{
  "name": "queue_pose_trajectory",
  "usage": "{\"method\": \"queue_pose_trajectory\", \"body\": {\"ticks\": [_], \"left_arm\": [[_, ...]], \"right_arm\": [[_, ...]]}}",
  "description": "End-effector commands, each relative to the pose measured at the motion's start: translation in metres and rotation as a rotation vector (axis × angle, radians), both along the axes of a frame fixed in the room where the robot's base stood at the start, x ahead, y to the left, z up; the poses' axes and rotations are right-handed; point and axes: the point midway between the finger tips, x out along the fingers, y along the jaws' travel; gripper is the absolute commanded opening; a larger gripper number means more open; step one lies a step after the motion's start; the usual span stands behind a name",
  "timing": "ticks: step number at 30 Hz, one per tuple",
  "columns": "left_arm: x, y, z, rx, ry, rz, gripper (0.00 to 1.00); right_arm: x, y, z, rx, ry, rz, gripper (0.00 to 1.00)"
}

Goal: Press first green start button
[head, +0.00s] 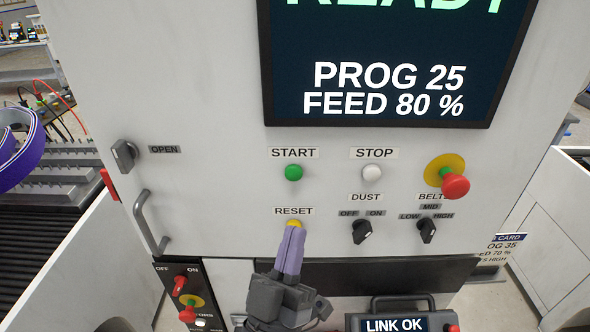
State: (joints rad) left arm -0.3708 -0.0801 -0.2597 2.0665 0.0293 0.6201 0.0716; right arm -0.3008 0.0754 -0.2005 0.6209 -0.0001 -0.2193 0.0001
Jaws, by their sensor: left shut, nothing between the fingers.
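The green start button (293,172) sits on the white machine panel under the START label, uncovered. My left gripper (292,232) has its purple fingers shut, with nothing between them. Its tips are below the start button, at the yellow reset button (294,223), and hide part of it. I cannot tell whether the tips touch the reset button. My right gripper is not in view.
A white stop button (373,173) and a red emergency button (455,185) are to the right. Two black knobs (362,231) (427,230) sit below them. A screen (400,60) above reads PROG 25, FEED 80 %. A handle (148,222) projects at left.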

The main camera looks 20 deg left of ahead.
Motion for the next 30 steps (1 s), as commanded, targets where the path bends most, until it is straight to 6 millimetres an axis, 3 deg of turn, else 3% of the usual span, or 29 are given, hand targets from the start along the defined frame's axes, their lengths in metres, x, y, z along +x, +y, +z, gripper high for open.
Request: {"method": "queue_pose_trajectory", "body": {"ticks": [7,21,30], "left_arm": [[0.012,0.003,-0.002,0.003,0.000,0.000,0.00],[0.074,0.021,-0.002,0.002,0.001,0.000,0.00],[0.085,0.024,-0.001,0.002,0.003,0.000,0.00]], "right_arm": [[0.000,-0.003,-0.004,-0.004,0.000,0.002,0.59],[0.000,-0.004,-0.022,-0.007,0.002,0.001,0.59],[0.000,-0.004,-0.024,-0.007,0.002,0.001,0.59]]}}
